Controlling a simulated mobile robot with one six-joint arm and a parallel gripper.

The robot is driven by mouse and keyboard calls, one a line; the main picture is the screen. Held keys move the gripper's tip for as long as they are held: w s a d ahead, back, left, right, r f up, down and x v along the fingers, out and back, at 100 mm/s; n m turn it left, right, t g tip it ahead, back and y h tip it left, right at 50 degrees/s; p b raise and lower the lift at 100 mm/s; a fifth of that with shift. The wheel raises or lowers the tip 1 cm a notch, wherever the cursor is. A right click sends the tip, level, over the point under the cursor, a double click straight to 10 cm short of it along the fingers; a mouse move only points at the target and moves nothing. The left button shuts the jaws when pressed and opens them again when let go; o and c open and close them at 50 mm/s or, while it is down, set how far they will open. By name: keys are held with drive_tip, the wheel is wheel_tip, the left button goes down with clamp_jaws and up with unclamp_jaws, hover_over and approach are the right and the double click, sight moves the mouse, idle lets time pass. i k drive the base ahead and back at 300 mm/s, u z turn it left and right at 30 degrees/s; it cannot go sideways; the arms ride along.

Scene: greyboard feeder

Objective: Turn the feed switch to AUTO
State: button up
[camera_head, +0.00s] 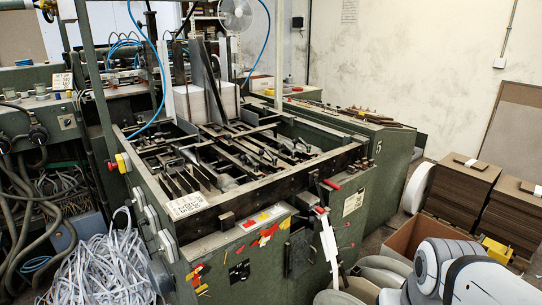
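The green feeder machine (345,238) fills the middle of the view. I cannot tell which control is the feed switch, and no AUTO label is readable. A small black plate with a control or fitting (239,272) is on the front panel. Several grey boxes (152,219) run down the machine's left side, their faces too small to read. A red and yellow button (122,162) sits at the left corner. White and dark rounded parts of my arm (440,272) show at the bottom right. My gripper is not in view.
Shredded white strips (105,270) pile at the lower left beside hanging hoses. Stacks of brown board (465,185) and an open cardboard box (405,238) stand at the right. Levers and white strips (328,240) stick out from the machine's front.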

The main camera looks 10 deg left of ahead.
sight(146, 221)
drive_tip(key=u, duration=0.35)
drive_tip(key=k, duration=0.55)
drive_tip(key=u, duration=0.85)
drive_tip(key=k, duration=0.85)
drive_tip(key=u, duration=0.75)
drive_tip(key=i, duration=1.05)
drive_tip(key=z, duration=0.45)
drive_tip(key=i, duration=1.6)
drive_tip(key=u, duration=0.05)
drive_tip(key=k, duration=1.25)
drive_tip(key=u, duration=0.55)
drive_tip(key=i, duration=0.75)
